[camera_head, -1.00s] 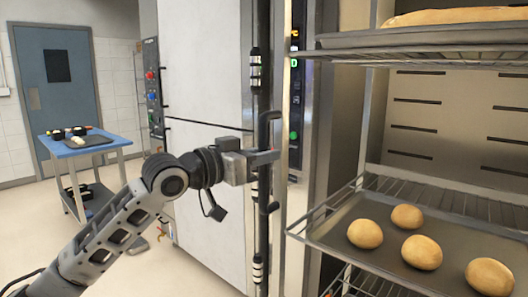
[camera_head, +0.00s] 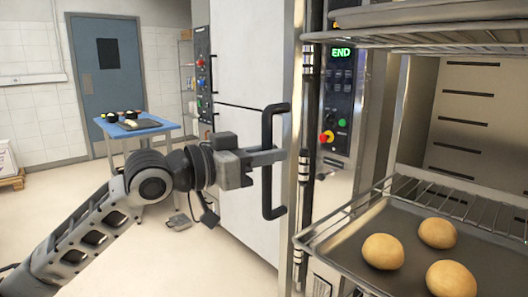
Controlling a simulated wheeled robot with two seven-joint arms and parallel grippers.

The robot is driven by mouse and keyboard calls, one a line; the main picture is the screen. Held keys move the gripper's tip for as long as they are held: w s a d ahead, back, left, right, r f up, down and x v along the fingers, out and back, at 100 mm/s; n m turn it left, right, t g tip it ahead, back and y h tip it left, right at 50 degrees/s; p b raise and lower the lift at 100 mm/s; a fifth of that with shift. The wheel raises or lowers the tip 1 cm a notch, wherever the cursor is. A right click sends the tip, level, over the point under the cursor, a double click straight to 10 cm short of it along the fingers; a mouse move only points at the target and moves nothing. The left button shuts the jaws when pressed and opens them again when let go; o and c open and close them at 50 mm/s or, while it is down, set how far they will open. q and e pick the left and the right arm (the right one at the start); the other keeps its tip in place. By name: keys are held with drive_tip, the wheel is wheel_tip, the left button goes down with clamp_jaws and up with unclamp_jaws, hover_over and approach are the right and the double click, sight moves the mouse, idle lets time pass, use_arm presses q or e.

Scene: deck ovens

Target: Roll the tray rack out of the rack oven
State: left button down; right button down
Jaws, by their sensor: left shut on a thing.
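The tray rack (camera_head: 365,205) stands at the right, its wire shelves in front of the bare metal oven interior (camera_head: 465,115). Its lower tray (camera_head: 345,240) holds several round rolls (camera_head: 437,233), and another tray is cut off at the top right. The white oven door (camera_head: 240,60) is open, swung out to the left of the oven opening. My left gripper (camera_head: 268,158) is shut on the black vertical door handle (camera_head: 268,190). The rack's base and wheels are out of view. My right gripper is not in view.
The oven's control panel (camera_head: 337,100) shows END above a red-and-yellow knob. A blue-topped table (camera_head: 165,124) with a tray and small items stands at the back left.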

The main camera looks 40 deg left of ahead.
use_arm(q)
drive_tip(key=shift+f, duration=0.1)
drive_tip(key=c, duration=1.4)
unclamp_jaws()
drive_tip(key=shift+s, duration=0.1)
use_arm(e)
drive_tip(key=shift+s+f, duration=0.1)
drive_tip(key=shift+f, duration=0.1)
use_arm(q)
drive_tip(key=b+v, duration=0.5)
drive_tip(key=v, duration=1.1)
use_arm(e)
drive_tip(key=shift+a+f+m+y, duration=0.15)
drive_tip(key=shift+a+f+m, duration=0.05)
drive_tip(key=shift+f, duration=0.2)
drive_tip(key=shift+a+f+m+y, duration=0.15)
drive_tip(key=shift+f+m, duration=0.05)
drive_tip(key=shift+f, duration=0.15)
